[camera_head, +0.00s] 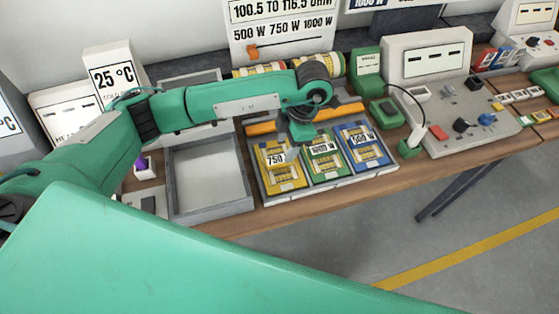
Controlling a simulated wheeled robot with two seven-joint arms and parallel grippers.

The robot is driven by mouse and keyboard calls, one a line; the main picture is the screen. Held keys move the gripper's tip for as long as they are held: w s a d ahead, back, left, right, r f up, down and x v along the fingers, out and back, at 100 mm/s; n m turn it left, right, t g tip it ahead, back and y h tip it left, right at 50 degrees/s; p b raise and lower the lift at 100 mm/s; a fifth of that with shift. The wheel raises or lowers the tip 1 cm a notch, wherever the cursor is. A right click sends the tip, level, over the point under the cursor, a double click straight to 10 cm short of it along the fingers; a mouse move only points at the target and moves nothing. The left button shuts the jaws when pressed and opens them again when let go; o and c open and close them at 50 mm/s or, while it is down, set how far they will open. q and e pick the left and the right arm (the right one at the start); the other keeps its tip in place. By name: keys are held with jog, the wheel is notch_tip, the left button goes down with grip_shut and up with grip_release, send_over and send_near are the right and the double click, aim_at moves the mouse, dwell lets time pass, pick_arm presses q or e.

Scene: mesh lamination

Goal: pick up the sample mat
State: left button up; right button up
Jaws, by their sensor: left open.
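Three sample mats lie side by side in a grey tray (300,191) on the wooden bench: a yellow one marked 750 (272,178), a green one marked 1000 W (329,166) and a blue one marked 500 W (370,155). My left gripper (292,154) points down over the yellow mat's right side, near the green mat. It is open and holds nothing that I can see. The arm hides its surroundings, and I cannot tell whether the fingers touch a mat. My right gripper is out of view.
An empty grey bin (207,179) stands left of the mats. An orange bar (350,108) and rolls (258,69) lie behind them. A grey console (440,90) and a green device with a cable (384,112) stand to the right.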

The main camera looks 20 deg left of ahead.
aim_at(280, 159)
pick_arm(q)
jog(key=shift+s+a+f, duration=0.15)
jog(key=shift+s+f, duration=0.05)
jog(key=shift+f, duration=0.25)
jog(key=shift+a+f+p, duration=0.1)
jog(key=shift+f+p, duration=0.2)
jog(key=shift+p, duration=0.1)
jog(key=x, duration=0.1)
jog(key=p+x, duration=0.1)
jog(key=x, duration=0.1)
jog(key=shift+w+f+p, duration=0.2)
jog(key=shift+f+p, duration=0.15)
jog(key=shift+a+f, duration=0.1)
jog(key=shift+f, duration=0.35)
jog(key=c, duration=1.1)
jog(key=shift+c, duration=0.2)
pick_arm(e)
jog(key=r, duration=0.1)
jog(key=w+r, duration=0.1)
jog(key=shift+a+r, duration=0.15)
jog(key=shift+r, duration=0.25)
pick_arm(q)
jog(key=shift+r, duration=0.15)
